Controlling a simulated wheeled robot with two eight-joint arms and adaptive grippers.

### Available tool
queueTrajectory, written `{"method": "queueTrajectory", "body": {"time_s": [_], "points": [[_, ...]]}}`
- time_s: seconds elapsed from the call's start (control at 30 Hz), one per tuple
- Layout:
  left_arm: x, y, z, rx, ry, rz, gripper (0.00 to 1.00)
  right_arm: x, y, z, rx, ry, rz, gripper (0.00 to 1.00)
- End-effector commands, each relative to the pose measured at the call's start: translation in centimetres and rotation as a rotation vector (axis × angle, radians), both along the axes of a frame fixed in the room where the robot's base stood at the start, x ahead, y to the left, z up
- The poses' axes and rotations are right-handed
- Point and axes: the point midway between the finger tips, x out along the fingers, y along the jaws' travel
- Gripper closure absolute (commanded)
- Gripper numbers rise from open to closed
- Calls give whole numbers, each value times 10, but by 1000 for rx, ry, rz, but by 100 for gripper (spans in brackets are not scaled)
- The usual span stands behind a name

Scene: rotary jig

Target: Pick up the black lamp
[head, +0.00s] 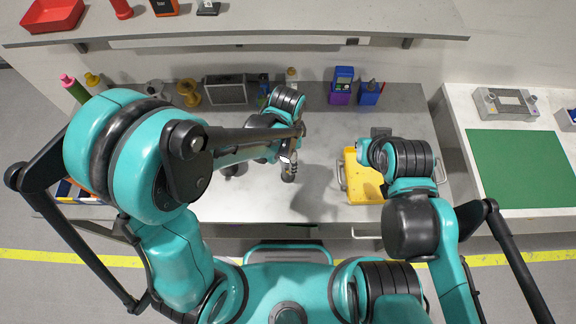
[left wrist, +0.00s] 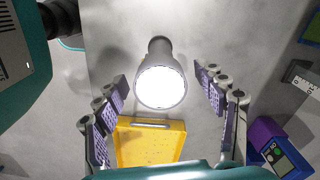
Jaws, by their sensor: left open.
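The black lamp (left wrist: 160,75) shows in the left wrist view with its bright white round face toward the camera and its dark body running up the picture. It appears between the spread fingers of my left gripper (left wrist: 168,108), with a gap on both sides. In the head view my left gripper (head: 289,165) is over the middle of the grey table, and I cannot clearly pick out the lamp there. My right gripper (head: 372,152) is over the yellow tray (head: 360,186); its fingers are too unclear to judge.
The yellow tray also shows in the left wrist view (left wrist: 150,145). A purple-and-blue box (head: 341,88) and a blue container (head: 369,93) stand at the back right. A dark speaker-like box (head: 226,90) and yellow spool (head: 188,93) stand at the back left. Bare table lies between.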

Motion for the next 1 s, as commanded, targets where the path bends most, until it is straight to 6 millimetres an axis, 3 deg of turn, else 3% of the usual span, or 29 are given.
{"method": "queueTrajectory", "body": {"time_s": [0.1,0.37,0.63,1.0], "points": [[0,0,-13,0,0,1,29,0,0,-4,0,0,0,100],[0,0,-14,0,0,1,29,0,0,-3,0,0,0,100],[0,0,-14,0,0,1,100,0,0,-3,0,0,0,100],[0,0,-8,0,0,1,100,0,0,-2,0,0,0,100]]}}
